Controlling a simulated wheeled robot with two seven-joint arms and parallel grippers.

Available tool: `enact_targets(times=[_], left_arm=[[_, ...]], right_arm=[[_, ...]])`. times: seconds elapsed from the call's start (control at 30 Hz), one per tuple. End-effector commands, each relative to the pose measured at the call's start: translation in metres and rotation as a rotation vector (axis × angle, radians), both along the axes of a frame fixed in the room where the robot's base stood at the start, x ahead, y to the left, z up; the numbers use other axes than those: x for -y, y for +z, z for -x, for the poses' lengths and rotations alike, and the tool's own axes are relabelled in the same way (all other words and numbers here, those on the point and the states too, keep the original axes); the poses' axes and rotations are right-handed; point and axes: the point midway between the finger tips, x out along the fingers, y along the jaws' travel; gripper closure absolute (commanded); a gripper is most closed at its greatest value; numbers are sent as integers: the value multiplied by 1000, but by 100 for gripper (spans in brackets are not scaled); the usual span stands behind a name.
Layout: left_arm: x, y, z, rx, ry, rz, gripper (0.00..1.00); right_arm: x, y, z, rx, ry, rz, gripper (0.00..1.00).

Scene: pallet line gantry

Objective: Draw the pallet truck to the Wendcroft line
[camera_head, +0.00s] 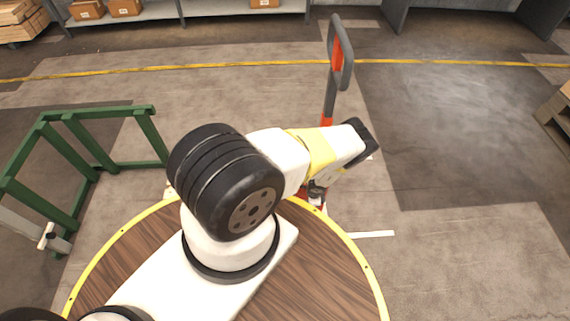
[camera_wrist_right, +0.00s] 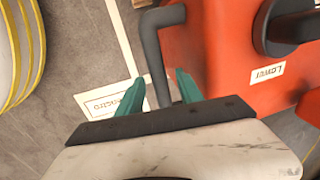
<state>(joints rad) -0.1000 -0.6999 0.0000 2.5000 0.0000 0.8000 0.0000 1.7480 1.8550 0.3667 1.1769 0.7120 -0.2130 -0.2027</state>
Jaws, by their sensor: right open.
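The pallet truck's upright handle (camera_head: 338,55), a grey loop with orange-red parts, stands beyond my arm in the head view. Its lower part is mostly hidden behind the arm. In the right wrist view, its orange-red body (camera_wrist_right: 212,55) fills the upper right, with a dark knob (camera_wrist_right: 290,28) and a label reading "Lower". A bent dark grey bar (camera_wrist_right: 153,55) stands out from the body. My right gripper (camera_wrist_right: 162,88) is open, its teal fingers on either side of this bar; I cannot tell whether they touch it. My left gripper is not in view.
A green frame (camera_head: 90,140) stands at the left. Shelving with cartons (camera_head: 125,8) runs along the back, in front of which a yellow floor line (camera_head: 200,67) crosses. Wooden pieces (camera_head: 555,110) stand at the right edge. The floor (camera_head: 450,130) right of the handle is clear.

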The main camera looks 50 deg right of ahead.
Motion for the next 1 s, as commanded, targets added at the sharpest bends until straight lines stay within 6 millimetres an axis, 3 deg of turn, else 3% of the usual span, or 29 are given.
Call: enact_targets(times=[0.2, 0.4, 0.43, 1.0], left_arm=[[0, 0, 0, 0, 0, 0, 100], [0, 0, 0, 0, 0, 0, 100], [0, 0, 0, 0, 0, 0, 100], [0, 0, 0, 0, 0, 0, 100]], right_arm=[[0, 0, 0, -1, 0, 1, 59], [1, 0, 0, -1, 0, 1, 98], [1, 0, 0, -1, 0, 1, 100], [1, 0, 1, -1, 0, 1, 100]])
